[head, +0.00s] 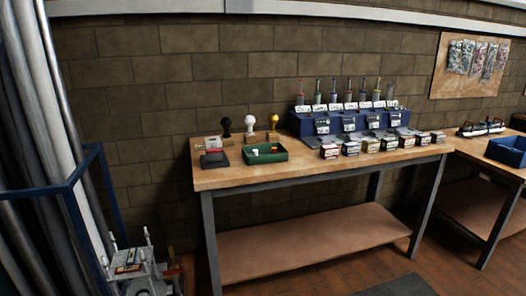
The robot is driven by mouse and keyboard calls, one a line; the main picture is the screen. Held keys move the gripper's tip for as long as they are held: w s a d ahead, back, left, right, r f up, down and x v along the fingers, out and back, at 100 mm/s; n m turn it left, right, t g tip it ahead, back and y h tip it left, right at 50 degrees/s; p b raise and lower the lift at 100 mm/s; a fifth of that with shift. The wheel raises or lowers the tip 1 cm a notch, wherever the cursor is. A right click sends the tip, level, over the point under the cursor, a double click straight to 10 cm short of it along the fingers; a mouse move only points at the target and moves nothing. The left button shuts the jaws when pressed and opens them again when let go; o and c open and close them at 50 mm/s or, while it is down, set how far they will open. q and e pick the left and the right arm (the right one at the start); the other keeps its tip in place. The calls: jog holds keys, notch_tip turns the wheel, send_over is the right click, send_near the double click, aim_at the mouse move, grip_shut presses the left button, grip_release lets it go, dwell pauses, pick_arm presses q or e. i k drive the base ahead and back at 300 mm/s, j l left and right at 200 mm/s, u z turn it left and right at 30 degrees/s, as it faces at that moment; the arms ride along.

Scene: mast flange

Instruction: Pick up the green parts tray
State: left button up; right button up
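The green parts tray (268,159) sits on the left part of the wooden workbench top (225,178), near its front edge. It is a shallow open tray with a few small white and orange items in it, too small to make out. Neither of my grippers shows in the head view.
Behind stand black, white and yellow knobbed pieces. A blue rack (340,125) and a row of small boxes (370,146) fill the right side. A blue frame (68,190) stands at far left.

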aim_at(265, 156)
jog(key=i+l+u, duration=0.15)
jog(key=i+l, duration=0.45)
jog(key=i+l+u, duration=0.2)
jog(key=i+l, duration=0.5)
jog(key=i+l+u, duration=0.15)
jog(key=i+l, duration=0.5)
jog(key=l, duration=0.15)
